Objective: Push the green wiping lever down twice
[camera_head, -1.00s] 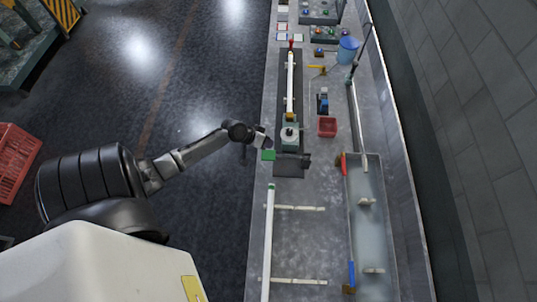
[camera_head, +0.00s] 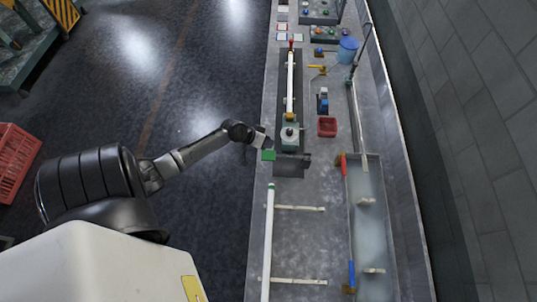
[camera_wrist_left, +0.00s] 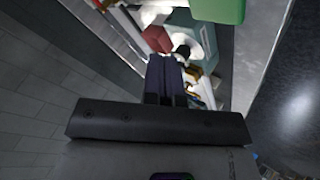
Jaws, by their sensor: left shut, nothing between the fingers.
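The green wiping lever (camera_head: 268,155) is a small green pad at the left edge of the bench, beside the machine with the grey-green block (camera_head: 290,134). In the left wrist view its green end (camera_wrist_left: 218,10) shows at the top, right of the fingers. My left gripper (camera_head: 266,143) is beside the lever, just above it in the head view. Its dark fingers (camera_wrist_left: 164,78) are together and empty in the left wrist view. I cannot tell whether they touch the lever. My right gripper is not in view.
A glass tube (camera_head: 290,82) lies along the machine. A trough (camera_head: 366,225) runs along the right side. A blue bucket (camera_head: 347,50) stands farther back.

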